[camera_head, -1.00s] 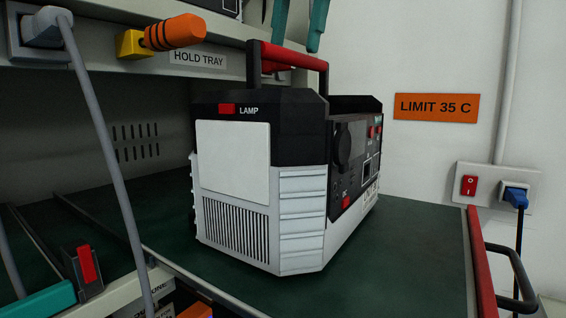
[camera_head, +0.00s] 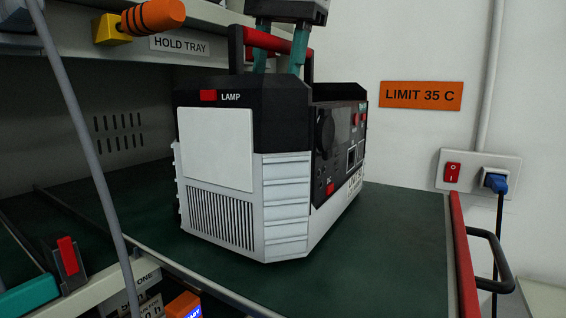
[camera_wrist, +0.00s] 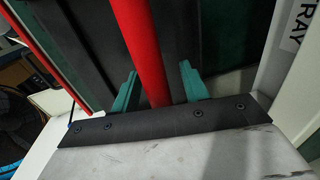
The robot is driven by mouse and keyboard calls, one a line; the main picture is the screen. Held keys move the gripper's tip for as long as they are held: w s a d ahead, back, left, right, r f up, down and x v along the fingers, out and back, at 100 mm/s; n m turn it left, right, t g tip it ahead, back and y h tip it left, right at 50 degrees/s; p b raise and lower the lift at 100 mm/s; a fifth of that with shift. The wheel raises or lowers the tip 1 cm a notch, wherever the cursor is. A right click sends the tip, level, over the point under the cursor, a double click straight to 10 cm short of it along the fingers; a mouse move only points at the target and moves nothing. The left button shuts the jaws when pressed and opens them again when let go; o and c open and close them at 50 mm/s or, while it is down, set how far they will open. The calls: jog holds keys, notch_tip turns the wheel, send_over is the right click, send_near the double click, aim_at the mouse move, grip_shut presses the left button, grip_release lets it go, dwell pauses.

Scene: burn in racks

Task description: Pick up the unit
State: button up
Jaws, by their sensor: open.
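The unit (camera_head: 217,150) is a black and light grey box with a LAMP label, a vented end and a front control panel. It stands upright on a green surface (camera_head: 400,225). Its red-topped carry handle (camera_head: 278,41) rises above it. My gripper (camera_head: 277,68), with teal fingers, is open and points down at the handle. In the wrist view the red handle bar (camera_wrist: 144,45) runs between the two fingers of my gripper (camera_wrist: 158,88), with a gap on each side. Whether a finger touches the bar cannot be told.
A shelf edge labelled HOLD TRAY (camera_head: 179,44) is close at upper left, with an orange-handled knob (camera_head: 153,17). A grey cable (camera_head: 82,130) hangs at left. A red edge with a black handle (camera_head: 484,260) bounds the right. A switched socket (camera_head: 480,172) is on the wall.

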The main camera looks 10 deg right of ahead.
jog(key=shift+f, duration=0.2)
dwell(0.3)
grip_shut()
dwell(1.2)
jog(key=shift+r, duration=0.15)
